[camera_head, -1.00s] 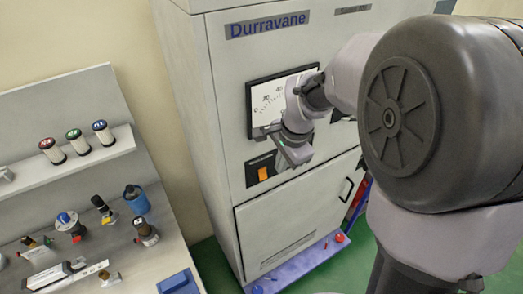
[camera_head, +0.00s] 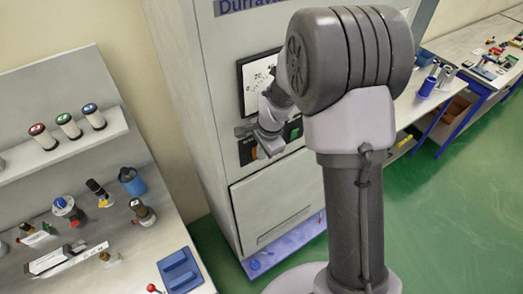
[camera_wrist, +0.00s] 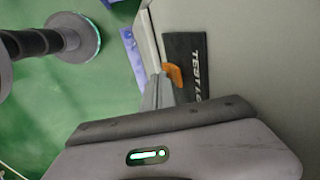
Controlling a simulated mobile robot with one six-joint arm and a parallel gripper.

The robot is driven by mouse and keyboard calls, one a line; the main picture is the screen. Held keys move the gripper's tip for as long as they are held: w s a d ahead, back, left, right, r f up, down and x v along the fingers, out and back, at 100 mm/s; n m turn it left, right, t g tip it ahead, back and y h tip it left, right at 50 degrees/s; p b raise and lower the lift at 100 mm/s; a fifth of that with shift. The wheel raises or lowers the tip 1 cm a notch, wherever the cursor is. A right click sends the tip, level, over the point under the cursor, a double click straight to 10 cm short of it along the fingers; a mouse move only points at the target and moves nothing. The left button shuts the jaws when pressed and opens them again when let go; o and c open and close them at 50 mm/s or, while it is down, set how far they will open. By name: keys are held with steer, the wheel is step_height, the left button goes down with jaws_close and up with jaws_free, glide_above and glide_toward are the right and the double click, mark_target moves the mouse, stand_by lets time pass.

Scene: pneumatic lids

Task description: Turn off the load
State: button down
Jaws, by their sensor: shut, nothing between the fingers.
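The grey cabinet (camera_head: 270,208) carries a black switch plate (camera_head: 246,152), partly hidden behind my gripper (camera_head: 266,150) in the head view. In the wrist view the plate (camera_wrist: 184,52) reads "TEST LO", with the rest cut off. An orange switch (camera_wrist: 174,75) sticks out from it there. The switch is hidden in the head view. My gripper (camera_wrist: 160,93) is shut and empty, its fingertips right beside the orange switch; I cannot tell whether they touch it. A gauge (camera_head: 257,80) sits above, partly covered by my arm.
A green-and-black control (camera_head: 294,129) is right of my gripper on the cabinet. A closed door (camera_head: 268,205) is below. At the left, a bench holds several fittings and a blue block (camera_head: 180,272); a shelf holds several coloured-cap cylinders (camera_head: 70,127). Green floor (camera_head: 430,230) is clear at right.

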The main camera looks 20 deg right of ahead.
stand_by(0.3)
steer(key=shift+w+r+t+b, duration=0.2)
steer(key=shift+r+t+b, duration=0.1)
steer(key=shift+r+b, duration=0.4)
stand_by(0.5)
